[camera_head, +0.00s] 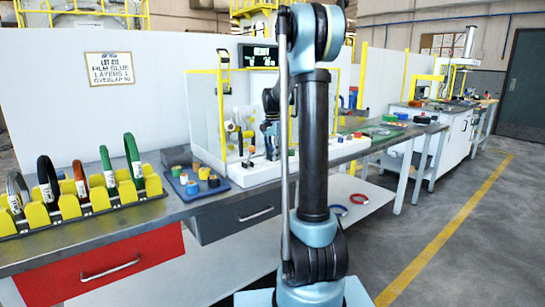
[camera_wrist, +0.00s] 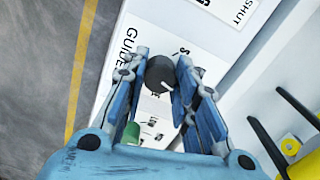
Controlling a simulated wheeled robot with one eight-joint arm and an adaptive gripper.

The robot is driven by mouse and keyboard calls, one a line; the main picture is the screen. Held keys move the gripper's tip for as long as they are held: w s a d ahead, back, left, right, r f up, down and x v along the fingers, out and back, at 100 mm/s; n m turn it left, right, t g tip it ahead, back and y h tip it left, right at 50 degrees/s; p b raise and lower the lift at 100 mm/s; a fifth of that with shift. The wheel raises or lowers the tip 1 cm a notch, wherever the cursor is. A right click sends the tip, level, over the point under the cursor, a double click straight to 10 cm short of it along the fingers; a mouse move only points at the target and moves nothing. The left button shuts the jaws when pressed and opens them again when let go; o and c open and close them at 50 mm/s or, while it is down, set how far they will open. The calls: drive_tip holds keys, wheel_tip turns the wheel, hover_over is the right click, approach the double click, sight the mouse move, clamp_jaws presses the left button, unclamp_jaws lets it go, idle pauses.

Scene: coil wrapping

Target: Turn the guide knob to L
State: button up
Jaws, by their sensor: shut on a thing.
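The guide knob (camera_wrist: 160,74) is a round black knob on a white panel, beside the printed word GUIDE, in the wrist view. My gripper (camera_wrist: 161,60) is shut on it, one blue-grey finger on each side. A letter that looks like S shows just above the knob. Other marks around it are partly covered by the fingers, and I cannot read an L or tell which way the knob points. In the head view my gripper (camera_head: 270,128) is at the wrapping machine (camera_head: 235,115) on the bench, and my arm hides part of it; the knob cannot be made out there.
A green cap or button (camera_wrist: 132,133) sits near the left finger. A panel marked SHUT (camera_wrist: 222,12) is at the top, and yellow and black parts (camera_wrist: 290,145) are at right. In the head view, a yellow rack (camera_head: 85,205) of coils and a blue tray (camera_head: 196,184) stand left.

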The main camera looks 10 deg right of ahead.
drive_tip(key=shift+w, duration=0.1)
drive_tip(key=o, duration=1.1)
drive_tip(key=shift+r, duration=0.15)
wheel_tip(320, 180, up, 12)
drive_tip(key=shift+w+a+f, duration=0.1)
drive_tip(key=shift+f, duration=0.1)
